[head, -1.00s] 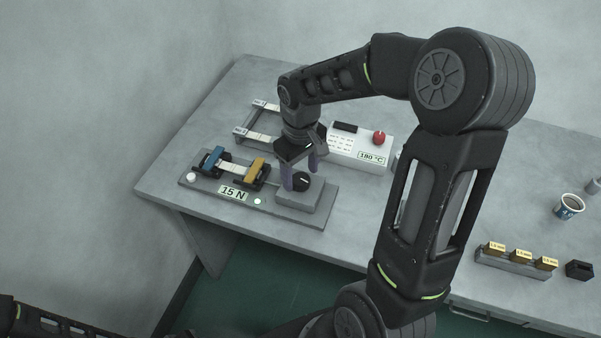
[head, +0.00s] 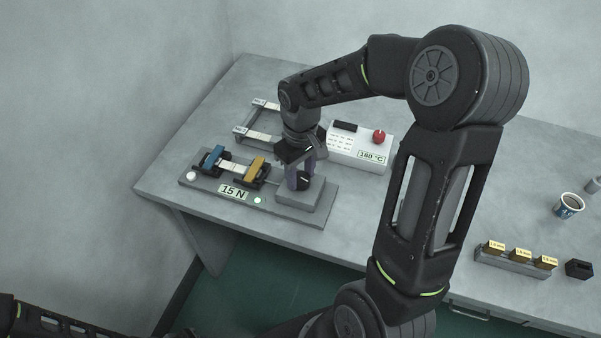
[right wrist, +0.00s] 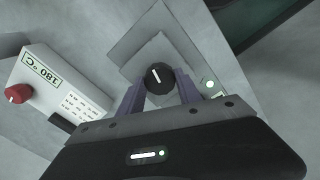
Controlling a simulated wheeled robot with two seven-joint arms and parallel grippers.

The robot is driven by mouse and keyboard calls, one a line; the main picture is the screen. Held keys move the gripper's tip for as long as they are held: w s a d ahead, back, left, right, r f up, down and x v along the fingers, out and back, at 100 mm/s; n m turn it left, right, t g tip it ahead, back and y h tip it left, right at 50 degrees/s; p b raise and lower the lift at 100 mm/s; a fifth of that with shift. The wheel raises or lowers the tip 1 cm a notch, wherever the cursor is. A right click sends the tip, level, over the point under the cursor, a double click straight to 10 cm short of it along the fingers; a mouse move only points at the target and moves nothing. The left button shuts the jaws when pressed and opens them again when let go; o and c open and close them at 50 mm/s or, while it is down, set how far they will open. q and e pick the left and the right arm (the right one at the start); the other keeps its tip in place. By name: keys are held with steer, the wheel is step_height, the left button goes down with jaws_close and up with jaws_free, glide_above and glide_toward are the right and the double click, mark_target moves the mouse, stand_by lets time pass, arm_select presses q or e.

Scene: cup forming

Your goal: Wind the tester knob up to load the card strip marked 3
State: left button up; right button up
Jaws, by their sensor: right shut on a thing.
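The tester (head: 232,204) is a flat grey plate with a blue clamp (head: 213,158) and a yellow clamp (head: 255,170), and a pale card strip (head: 231,167) spans them. No number is readable on that strip. The tester's display (head: 233,193) reads 15 N. Its black knob (head: 304,182) stands on the grey block at the right end. My right gripper (head: 299,183) points down and is shut on the knob. In the right wrist view the knob (right wrist: 159,75), with a white pointer line, sits between the fingertips. My left gripper is out of view.
A white heater box (head: 358,150) with a red knob and a 180 °C display stands just behind. A frame (head: 240,131) with pale strips lies behind the tester. A rack of yellow-labelled blocks (head: 512,262) and a cup (head: 570,205) are at the right.

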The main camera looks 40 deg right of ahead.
jaws_close()
steer(key=shift+m, duration=0.4)
steer(key=shift+m+b, duration=0.7)
steer(key=shift+m, duration=0.1)
steer(key=shift+m+b, duration=0.55)
steer(key=shift+m, duration=0.65)
steer(key=m+b, duration=0.1)
steer(key=m, duration=0.2)
steer(key=shift+m, duration=0.3)
steer(key=shift+m+b, duration=0.4)
steer(key=shift+m, duration=1.3)
